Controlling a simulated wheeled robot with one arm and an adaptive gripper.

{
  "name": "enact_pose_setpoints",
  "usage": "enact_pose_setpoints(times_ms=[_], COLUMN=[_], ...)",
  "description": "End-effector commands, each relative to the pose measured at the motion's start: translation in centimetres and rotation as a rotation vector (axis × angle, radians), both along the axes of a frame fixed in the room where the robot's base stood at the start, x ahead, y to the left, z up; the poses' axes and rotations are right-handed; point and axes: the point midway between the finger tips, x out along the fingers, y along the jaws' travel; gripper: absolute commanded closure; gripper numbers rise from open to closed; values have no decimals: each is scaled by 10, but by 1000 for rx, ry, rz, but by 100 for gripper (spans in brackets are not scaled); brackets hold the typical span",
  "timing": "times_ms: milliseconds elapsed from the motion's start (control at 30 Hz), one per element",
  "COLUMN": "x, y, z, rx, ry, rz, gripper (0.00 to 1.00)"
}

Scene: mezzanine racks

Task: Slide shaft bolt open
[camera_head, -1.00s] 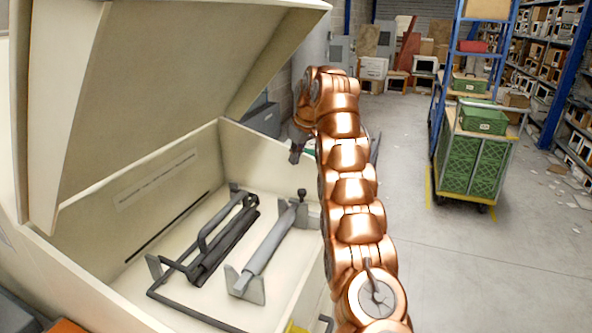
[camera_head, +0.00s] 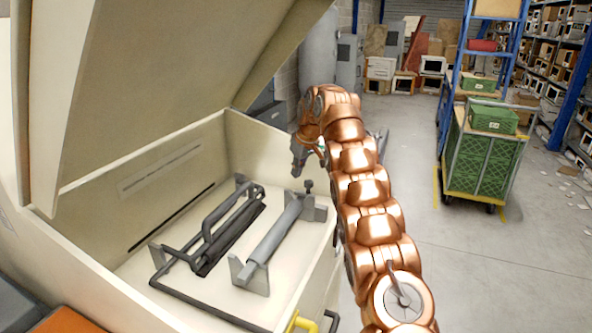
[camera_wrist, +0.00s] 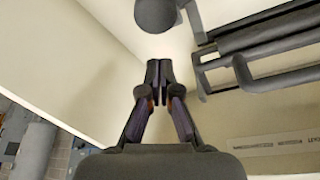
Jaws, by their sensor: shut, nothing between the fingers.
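The shaft bolt (camera_head: 273,232) is a grey cylinder held between end brackets on the floor of an open cream box (camera_head: 98,267). A dark round knob (camera_head: 308,186) stands up at its far end. The knob also shows at the top edge of the wrist view (camera_wrist: 156,14). My gripper (camera_head: 297,172) points down just above and slightly left of the knob in the head view, apart from it as far as I can tell. In the wrist view its fingertips (camera_wrist: 159,70) are together and empty, below the knob in the picture.
A dark rod with a looped handle (camera_head: 225,222) lies left of the bolt. The box's raised lid (camera_head: 150,80) overhangs from the left. A yellow pipe piece (camera_head: 302,322) shows at the front. A trolley with green crates (camera_head: 478,160) stands on the right; floor between is clear.

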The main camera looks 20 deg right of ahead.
Motion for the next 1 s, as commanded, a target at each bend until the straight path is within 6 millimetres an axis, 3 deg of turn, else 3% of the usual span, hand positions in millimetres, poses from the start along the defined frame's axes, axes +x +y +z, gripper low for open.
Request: enact_pose_setpoints(times_ms=[1000], x=[-29], y=[-10], z=[-3], rx=[-3], ry=[0], rz=[-8], gripper=[100])
